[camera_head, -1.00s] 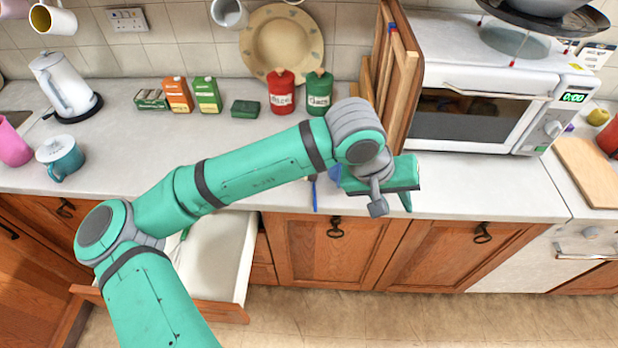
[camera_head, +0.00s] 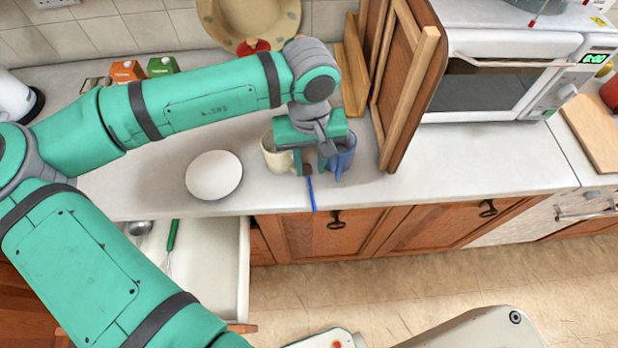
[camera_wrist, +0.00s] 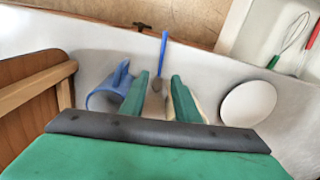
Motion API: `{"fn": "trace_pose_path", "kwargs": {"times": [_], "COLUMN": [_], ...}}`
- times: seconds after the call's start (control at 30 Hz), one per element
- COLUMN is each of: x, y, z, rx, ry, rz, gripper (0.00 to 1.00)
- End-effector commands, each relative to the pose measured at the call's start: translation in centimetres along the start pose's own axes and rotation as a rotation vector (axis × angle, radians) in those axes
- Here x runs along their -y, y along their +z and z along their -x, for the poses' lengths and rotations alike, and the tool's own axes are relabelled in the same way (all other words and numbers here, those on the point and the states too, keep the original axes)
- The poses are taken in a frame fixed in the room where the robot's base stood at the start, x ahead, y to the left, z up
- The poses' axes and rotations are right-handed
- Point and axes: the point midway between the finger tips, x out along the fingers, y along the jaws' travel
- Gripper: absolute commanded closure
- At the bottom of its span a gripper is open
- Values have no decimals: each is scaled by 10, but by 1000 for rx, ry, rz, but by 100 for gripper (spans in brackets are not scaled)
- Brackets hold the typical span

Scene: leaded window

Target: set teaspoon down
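The teaspoon has a blue handle (camera_head: 311,193) and a darker bowl end. It lies on the white counter (camera_head: 265,195) with its handle pointing to the front edge. In the wrist view its handle (camera_wrist: 163,53) runs away from me, with the bowl end between my fingers. My gripper (camera_head: 311,165) is low over the counter at the bowl end. Its two green fingers (camera_wrist: 158,92) stand apart, with a gap around the spoon. I cannot tell whether either finger touches it.
A cream mug (camera_head: 273,157) and a blue mug (camera_head: 343,158) stand close on either side of my gripper. A white dish (camera_head: 213,175) is to the left. A drawer (camera_head: 242,275) with utensils is open below. Wooden boards (camera_head: 408,90) and a microwave (camera_head: 500,75) stand right.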

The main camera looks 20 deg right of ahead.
Motion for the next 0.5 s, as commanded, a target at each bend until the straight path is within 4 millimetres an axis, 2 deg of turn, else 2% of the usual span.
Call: {"fn": "trace_pose_path", "kwargs": {"times": [0.1, 0.27, 0.5], "x": [-1, -2, 0], "y": [0, 0, 3], "z": [-12, -21, -53], "rx": [1, 0, 1], "ry": [1, 0, 1], "rz": [-2, -5, -6], "gripper": [71, 71, 71]}}
